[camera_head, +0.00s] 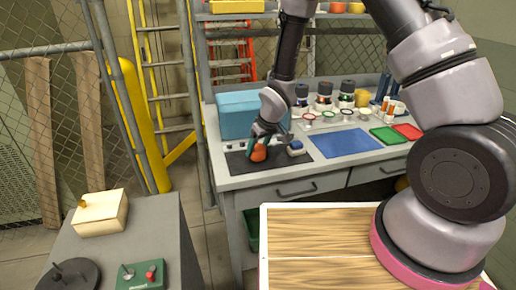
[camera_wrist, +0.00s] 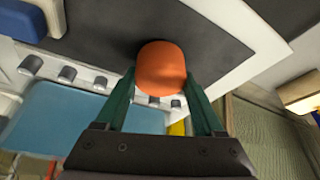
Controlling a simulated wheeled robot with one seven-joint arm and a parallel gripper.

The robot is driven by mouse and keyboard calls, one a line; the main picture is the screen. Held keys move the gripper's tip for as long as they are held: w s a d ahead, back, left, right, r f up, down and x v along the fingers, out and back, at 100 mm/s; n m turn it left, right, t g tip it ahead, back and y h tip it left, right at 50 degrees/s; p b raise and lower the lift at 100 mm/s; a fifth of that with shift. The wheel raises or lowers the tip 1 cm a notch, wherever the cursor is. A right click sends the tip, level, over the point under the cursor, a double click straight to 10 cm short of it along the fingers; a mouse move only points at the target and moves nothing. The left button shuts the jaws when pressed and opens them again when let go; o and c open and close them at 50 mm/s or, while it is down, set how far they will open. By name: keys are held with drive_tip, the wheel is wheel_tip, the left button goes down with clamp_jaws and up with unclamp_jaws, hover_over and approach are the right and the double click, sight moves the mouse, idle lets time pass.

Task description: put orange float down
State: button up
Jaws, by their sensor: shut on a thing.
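The orange float (camera_head: 259,153) is a small rounded orange piece at the dark mat on the left part of the workbench. It shows larger in the wrist view (camera_wrist: 161,69), between the green fingers. My gripper (camera_head: 262,150) is shut on the float, with a finger on each side of it. The float is at or just above the dark mat (camera_head: 238,163); I cannot tell whether it touches. The mat also shows behind the float in the wrist view (camera_wrist: 105,25).
A blue box (camera_head: 238,114) stands behind the mat. A small blue-and-white block (camera_head: 296,148) lies right of the float. A blue mat (camera_head: 346,142) lies further right, with green (camera_head: 387,135) and red (camera_head: 407,131) pieces beyond. Several jars and small cups line the back.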

drive_tip(key=shift+f, duration=0.2)
drive_tip(key=o, duration=1.4)
drive_tip(key=shift+r, duration=0.1)
drive_tip(key=s+d+r+m+t, duration=0.1)
drive_tip(key=s+d+r+m, duration=0.1)
drive_tip(key=d+r, duration=0.6)
drive_tip(key=s+d+r+m+h, duration=0.15)
drive_tip(key=d+r, duration=0.25)
drive_tip(key=r, duration=0.9)
drive_tip(key=s+d+r+m+t, duration=0.1)
drive_tip(key=s+d+r+m, duration=0.2)
drive_tip(key=d+r, duration=0.55)
drive_tip(key=s+d+r+m, duration=0.1)
drive_tip(key=s+r, duration=0.3)
drive_tip(key=s+d+r+m+t, duration=0.1)
drive_tip(key=s+d+r+m, duration=0.1)
drive_tip(key=s+r, duration=0.2)
drive_tip(key=s+d+r+m, duration=0.2)
drive_tip(key=s+r, duration=0.2)
drive_tip(key=s, duration=0.1)
drive_tip(key=shift+m+t+y, duration=0.25)
drive_tip(key=shift+t+y, duration=0.1)
drive_tip(key=shift+t, duration=0.05)
